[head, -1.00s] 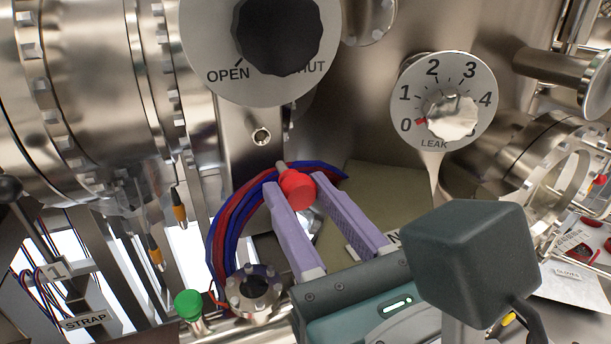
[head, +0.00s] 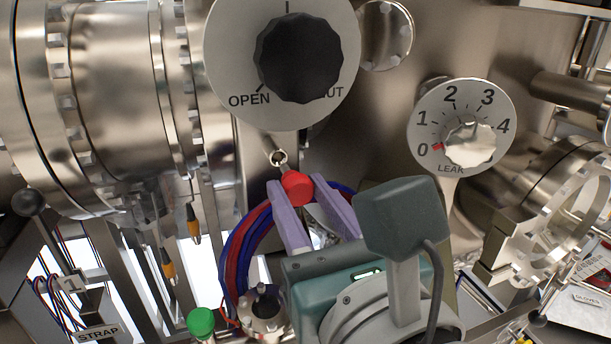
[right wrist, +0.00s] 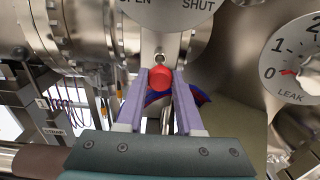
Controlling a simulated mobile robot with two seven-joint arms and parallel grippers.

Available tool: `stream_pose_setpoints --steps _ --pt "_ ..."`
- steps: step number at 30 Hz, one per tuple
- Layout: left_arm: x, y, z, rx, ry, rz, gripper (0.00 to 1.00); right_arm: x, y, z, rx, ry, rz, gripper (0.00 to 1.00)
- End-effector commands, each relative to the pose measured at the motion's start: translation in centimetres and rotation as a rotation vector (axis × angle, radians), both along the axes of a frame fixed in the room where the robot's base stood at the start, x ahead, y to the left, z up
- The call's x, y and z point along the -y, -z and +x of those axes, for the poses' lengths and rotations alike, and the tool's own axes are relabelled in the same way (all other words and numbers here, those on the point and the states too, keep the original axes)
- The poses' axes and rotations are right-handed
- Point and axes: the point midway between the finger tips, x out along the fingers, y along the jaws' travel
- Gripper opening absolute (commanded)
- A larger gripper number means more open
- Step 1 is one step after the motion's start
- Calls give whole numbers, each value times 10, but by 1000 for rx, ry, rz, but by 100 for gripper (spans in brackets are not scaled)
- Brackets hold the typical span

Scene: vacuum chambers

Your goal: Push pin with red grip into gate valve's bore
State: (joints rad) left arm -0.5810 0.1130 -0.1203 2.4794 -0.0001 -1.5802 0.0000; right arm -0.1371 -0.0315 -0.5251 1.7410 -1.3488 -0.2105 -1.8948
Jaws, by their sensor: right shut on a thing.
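The pin with the red grip (head: 297,188) is between the purple fingertips of my right gripper (head: 298,191), which is shut on it. In the right wrist view the red grip (right wrist: 160,78) sits between the fingers. The pin's metal shank points up and away toward the bore (head: 279,157) in the gate valve's metal block, below the black OPEN/SHUT knob (head: 298,58). The shank's tip is at or very near the bore; I cannot tell whether it has entered. My left gripper is not in view.
A LEAK dial (head: 462,130) stands to the right of the knob. A bundle of red and blue cables (head: 236,255) curves behind and left of my fingers. A green-capped item (head: 201,321) and a small bolted flange (head: 262,310) are below left.

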Motion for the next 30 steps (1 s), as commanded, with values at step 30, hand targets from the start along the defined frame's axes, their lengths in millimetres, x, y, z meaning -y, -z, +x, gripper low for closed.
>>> stream_pose_setpoints --steps 30 --pt "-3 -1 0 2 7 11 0 -3 0 11 0 0 1 0"
